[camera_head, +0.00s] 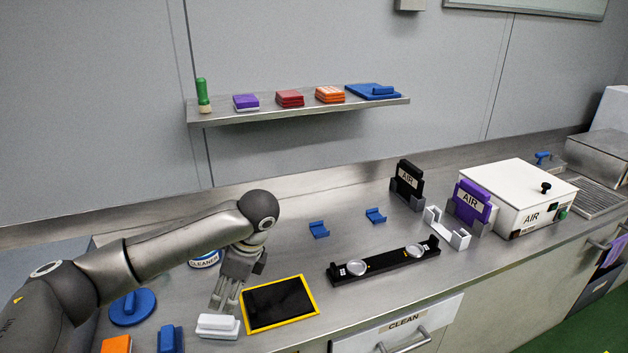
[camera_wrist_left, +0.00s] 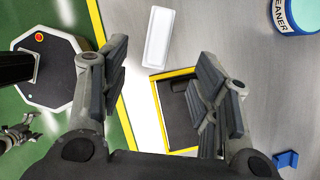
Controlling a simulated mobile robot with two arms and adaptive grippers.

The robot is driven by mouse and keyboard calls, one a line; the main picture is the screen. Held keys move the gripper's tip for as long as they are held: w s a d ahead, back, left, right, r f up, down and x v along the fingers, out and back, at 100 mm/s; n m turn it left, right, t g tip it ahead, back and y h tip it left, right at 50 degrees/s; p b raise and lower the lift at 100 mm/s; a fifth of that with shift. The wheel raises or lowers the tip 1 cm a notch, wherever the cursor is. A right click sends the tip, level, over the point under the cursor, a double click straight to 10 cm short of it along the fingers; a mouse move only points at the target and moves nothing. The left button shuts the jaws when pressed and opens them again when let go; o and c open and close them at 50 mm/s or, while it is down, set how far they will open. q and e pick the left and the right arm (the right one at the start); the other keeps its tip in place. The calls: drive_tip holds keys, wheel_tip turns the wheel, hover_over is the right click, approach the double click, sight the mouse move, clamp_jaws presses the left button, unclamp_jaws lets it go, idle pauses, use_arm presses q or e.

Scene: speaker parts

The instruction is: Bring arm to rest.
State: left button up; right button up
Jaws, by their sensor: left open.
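My left arm reaches in from the left in the head view, bent at the elbow, with its left gripper (camera_head: 228,295) pointing down above the steel counter (camera_head: 360,215). The gripper is just left of a black mat with a yellow rim (camera_head: 279,303) and behind a white block (camera_head: 217,325). In the left wrist view the left gripper (camera_wrist_left: 165,95) has its fingers spread wide with nothing between them. The white block (camera_wrist_left: 158,37) lies beyond the fingers there, and part of the mat (camera_wrist_left: 178,115) is hidden by the right finger.
A cleaner tub (camera_head: 204,259) stands behind the arm. A blue round piece (camera_head: 132,307), a blue block (camera_head: 171,340) and an orange block (camera_head: 116,344) lie at the front left. A black rail with two round lenses (camera_head: 384,260) and a white AIR box (camera_head: 518,195) stand to the right.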

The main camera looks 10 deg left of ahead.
use_arm(q)
drive_tip(key=s+d+f+n+t+h, duration=0.1)
drive_tip(key=s+d+f+n+h, duration=0.15)
drive_tip(key=s+d+f, duration=0.5)
drive_tip(key=s+d+f+n+t+h, duration=0.1)
drive_tip(key=s+d+f+h, duration=0.35)
drive_tip(key=d, duration=0.65)
drive_tip(key=s+a+f+n+t+y, duration=0.2)
drive_tip(key=s+a+n, duration=0.9)
drive_tip(key=s, duration=0.3)
wheel_tip(320, 180, down, 28)
drive_tip(key=s+r+g, duration=0.1)
drive_tip(key=s, duration=0.2)
drive_tip(key=s+a+f+g, duration=0.1)
drive_tip(key=s+a+f, duration=0.2)
drive_tip(key=s+f, duration=1.2)
drive_tip(key=shift+s+f+m, duration=0.3)
drive_tip(key=shift+s+m, duration=0.05)
drive_tip(key=shift+s, duration=0.1)
